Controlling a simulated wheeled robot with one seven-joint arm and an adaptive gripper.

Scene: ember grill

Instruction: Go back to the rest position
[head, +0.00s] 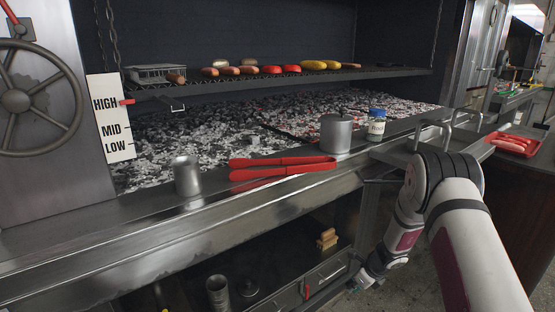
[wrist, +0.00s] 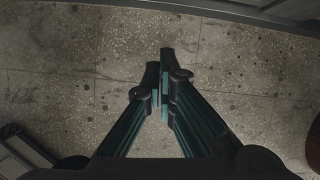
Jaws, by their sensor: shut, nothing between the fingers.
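My gripper (wrist: 160,95) is shut and empty in the wrist view, its fingers pointing over the speckled floor (wrist: 75,85). In the head view my arm reaches down at the right, in front of the grill counter (head: 230,212). The gripper end hangs low beside the open lower shelf, small and partly hard to make out. It holds nothing.
Red tongs (head: 283,162), a metal cup (head: 187,176), a metal canister (head: 336,134) and a blue-lidded jar (head: 377,122) stand or lie along the counter. Sausages and vegetables sit on the raised grate (head: 400,73) above coals. A red tray (head: 532,137) with sausages is at right.

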